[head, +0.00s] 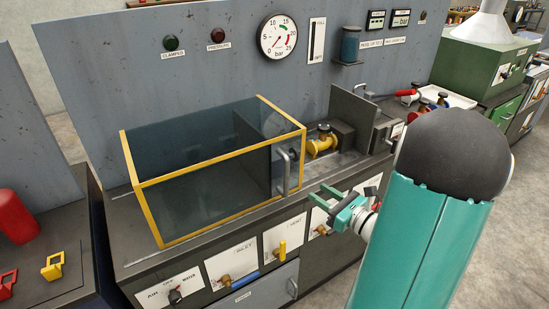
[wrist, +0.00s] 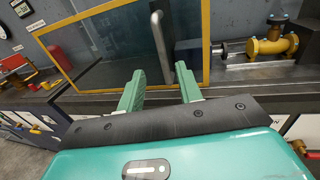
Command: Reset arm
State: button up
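My gripper (head: 324,196) is in front of the test bench, near its front edge and to the right of the guard's grey handle (head: 282,172). Its two green fingers stand apart with nothing between them, as the wrist view (wrist: 159,72) also shows. My gripper is apart from the spool. My teal arm covers the right of the head view.
A clear guard with a yellow frame (head: 220,173) covers the bench's left part. Valve panels (head: 284,237) line the bench front below my gripper. A grey upright plate (head: 349,118) stands behind the spool. A red cylinder (head: 14,217) stands on the left bench.

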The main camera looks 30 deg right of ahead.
jog(key=shift+a, duration=0.1)
jog(key=s+a+r+n+g+y, duration=0.25)
jog(key=a+n+g, duration=0.35)
jog(key=a+n, duration=0.45)
jog(key=s+a+r+n+g+y, duration=0.1)
jog(key=s+a+n+g+y, duration=0.15)
jog(key=a+n+g, duration=0.85)
jog(key=s+a+r+n+t+h, duration=0.4)
jog(key=n+h, duration=0.5)
jog(key=n, duration=0.3)
notch_tip(320, 180, up, 3)
jog(key=shift+s+a+f+t, duration=0.2)
jog(key=shift+s+t, duration=0.3)
jog(key=shift+s, duration=0.45)
